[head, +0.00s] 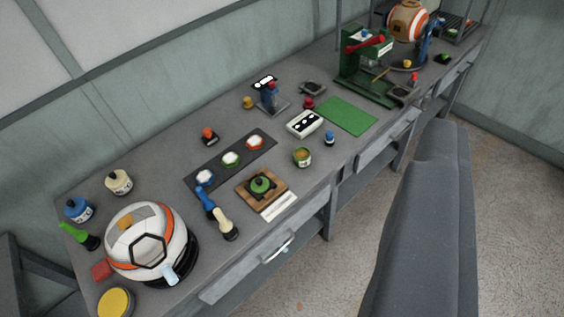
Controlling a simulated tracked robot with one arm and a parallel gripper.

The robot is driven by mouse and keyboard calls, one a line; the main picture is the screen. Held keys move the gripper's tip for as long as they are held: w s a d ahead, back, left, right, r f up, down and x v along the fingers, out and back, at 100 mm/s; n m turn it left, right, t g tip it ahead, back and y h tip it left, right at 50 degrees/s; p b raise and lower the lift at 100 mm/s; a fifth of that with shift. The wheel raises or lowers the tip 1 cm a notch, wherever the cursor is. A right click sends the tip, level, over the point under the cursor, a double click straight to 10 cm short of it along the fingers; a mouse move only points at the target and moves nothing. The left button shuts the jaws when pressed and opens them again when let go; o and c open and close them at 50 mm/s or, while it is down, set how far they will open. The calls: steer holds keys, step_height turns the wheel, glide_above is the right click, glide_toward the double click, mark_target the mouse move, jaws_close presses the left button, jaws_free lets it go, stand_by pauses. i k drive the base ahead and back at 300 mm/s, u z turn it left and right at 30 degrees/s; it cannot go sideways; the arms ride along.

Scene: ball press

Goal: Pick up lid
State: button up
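No single thing is clearly marked as the lid. A green round piece with a dark knob (261,184), lid-like in shape, sits on a square wooden board (245,200) near the front edge of the bench. A yellow round disc (115,302), also possibly a lid, lies at the near left corner of the bench. A small open-looking round pot (302,157) with a green side stands right of the board. My gripper is not in view, so its state and hold are hidden.
The long grey bench (330,109) carries a white and orange ball (150,243) at near left, a dark mat with three coloured discs (259,143), a green mat (346,116) and a green press (362,70). A large dark grey shape (425,220) stands before the bench.

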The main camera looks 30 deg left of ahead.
mark_target(260, 184)
steer(key=u, duration=0.4)
steer(key=i, duration=1.05)
steer(key=u, duration=0.7)
